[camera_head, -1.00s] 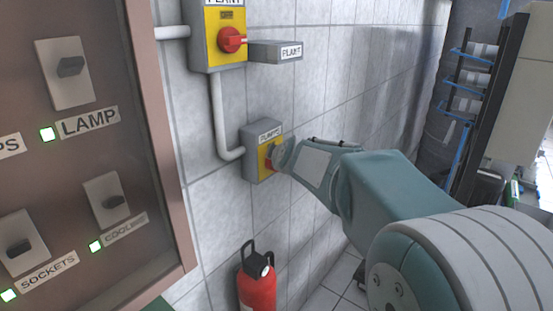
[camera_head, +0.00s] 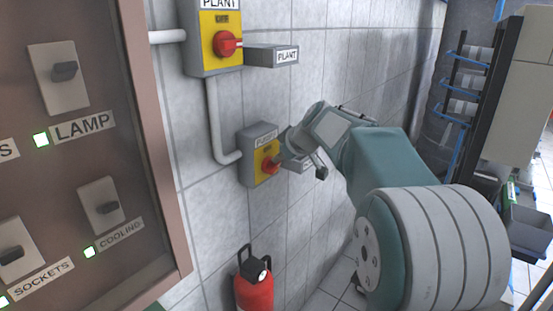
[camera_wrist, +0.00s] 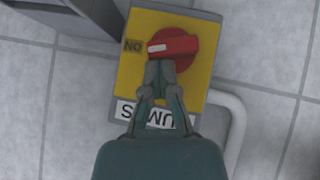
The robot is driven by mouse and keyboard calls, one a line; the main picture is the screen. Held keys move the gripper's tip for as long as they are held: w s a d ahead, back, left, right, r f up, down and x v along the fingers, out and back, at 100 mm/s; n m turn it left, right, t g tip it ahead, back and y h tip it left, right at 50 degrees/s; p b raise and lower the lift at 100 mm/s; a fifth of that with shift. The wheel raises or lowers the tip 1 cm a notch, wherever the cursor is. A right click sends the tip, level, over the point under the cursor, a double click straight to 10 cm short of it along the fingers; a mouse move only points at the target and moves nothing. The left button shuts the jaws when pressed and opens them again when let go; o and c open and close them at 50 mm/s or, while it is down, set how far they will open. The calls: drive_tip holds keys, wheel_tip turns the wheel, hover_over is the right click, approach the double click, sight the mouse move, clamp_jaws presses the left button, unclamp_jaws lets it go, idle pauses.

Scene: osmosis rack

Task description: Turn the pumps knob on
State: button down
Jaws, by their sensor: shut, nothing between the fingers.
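The pumps switch box (camera_head: 246,162) is grey with a yellow plate and hangs on the tiled wall. Its red knob (camera_head: 270,167) also shows in the wrist view (camera_wrist: 178,48), where its white mark lies level and points left at the ON label (camera_wrist: 132,46). My gripper (camera_head: 282,156) is at the box, just above and right of the knob in the head view. In the wrist view my gripper (camera_wrist: 160,72) is shut and empty, its fingertips at the knob's lower edge. I cannot tell whether they touch it. My fingers partly cover the PUMPS label (camera_wrist: 128,110).
The plant switch box (camera_head: 208,40), with a red knob and a projecting label block (camera_head: 265,55), is above. A grey conduit (camera_head: 213,120) runs down to the pumps box. A fire extinguisher (camera_head: 254,290) stands below. A switch panel (camera_head: 95,180) fills the left.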

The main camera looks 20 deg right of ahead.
drive_tip(key=shift+w+d+f+m+g+y, duration=0.1)
drive_tip(key=shift+w+d+m+g+y, duration=0.15)
drive_tip(key=shift+m+g+y, duration=0.2)
drive_tip(key=shift+d, duration=0.1)
idle(0.6)
